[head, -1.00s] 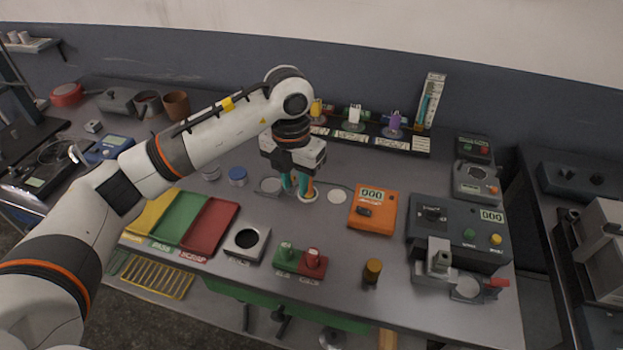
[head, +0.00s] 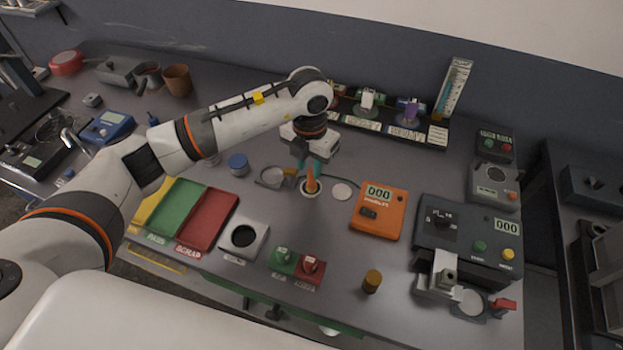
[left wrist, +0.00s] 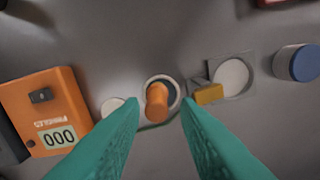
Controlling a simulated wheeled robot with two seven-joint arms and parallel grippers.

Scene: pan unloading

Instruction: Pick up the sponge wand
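An orange-handled stick, which I take for the sponge wand (head: 311,181), stands in a round, pale-rimmed holder on the bench. Its lower end is hidden inside the holder. My left gripper (head: 314,168) is above it, with teal fingers pointing down. In the left wrist view the wand's orange handle (left wrist: 156,101) shows end-on beyond the gap between the fingertips (left wrist: 160,104). The fingers are apart and nothing is clamped between them. I cannot tell whether a finger touches the handle. My right gripper is in neither view.
An orange meter (head: 378,211) and a white disc (head: 341,190) lie right of the holder. A round glass-like piece with a yellow-brown handle (head: 272,177) and a blue-lidded jar (head: 238,165) stand left. The red tray (head: 208,220) is at front left.

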